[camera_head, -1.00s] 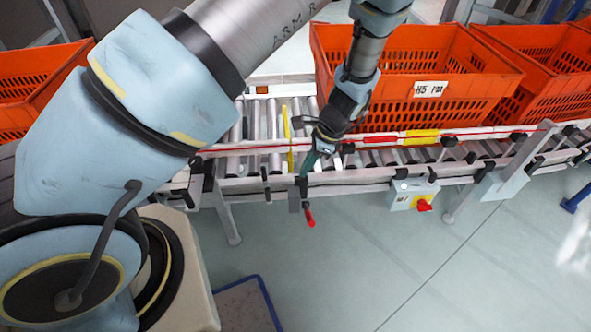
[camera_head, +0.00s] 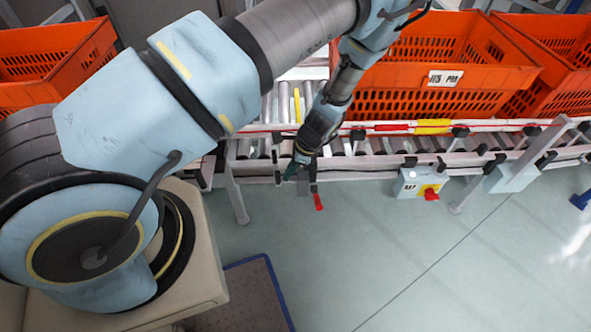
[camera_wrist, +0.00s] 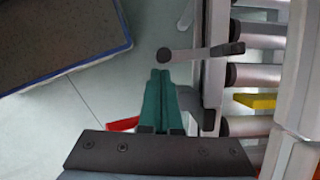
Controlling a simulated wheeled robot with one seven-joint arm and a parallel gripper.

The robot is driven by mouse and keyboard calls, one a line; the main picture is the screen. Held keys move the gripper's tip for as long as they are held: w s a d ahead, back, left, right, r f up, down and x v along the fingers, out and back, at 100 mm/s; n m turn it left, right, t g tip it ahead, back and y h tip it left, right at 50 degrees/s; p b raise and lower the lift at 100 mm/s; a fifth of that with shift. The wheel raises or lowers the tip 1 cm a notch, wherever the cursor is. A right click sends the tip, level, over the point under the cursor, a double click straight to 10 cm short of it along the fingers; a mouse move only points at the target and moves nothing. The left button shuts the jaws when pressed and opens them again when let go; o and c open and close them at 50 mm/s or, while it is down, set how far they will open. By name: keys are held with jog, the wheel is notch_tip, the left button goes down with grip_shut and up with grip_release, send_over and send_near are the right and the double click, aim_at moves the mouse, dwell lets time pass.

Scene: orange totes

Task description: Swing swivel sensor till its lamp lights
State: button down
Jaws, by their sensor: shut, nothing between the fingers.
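My gripper (camera_head: 290,171) has green fingers pressed together and holds nothing. It points down at the front rail of the roller conveyor. In the wrist view, the fingertips (camera_wrist: 160,75) are just below a grey arm with a round black end (camera_wrist: 165,55), which sticks out from the rail. This may be the swivel sensor, but I cannot tell for certain. Contact is unclear. A red-handled lever (camera_head: 318,202) hangs from the rail just right of the gripper. Its red part (camera_wrist: 123,124) shows partly behind the fingers in the wrist view. I cannot make out a lit lamp.
Orange totes (camera_head: 440,76) stand on the conveyor behind and right of my gripper. A grey switch box (camera_head: 408,186) with a red knob hangs under the rail. A blue-edged dark mat (camera_head: 240,295) lies on the floor. The floor in front is otherwise clear.

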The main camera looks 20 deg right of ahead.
jog(key=shift+w+a, duration=0.2)
jog(key=shift+a, duration=0.75)
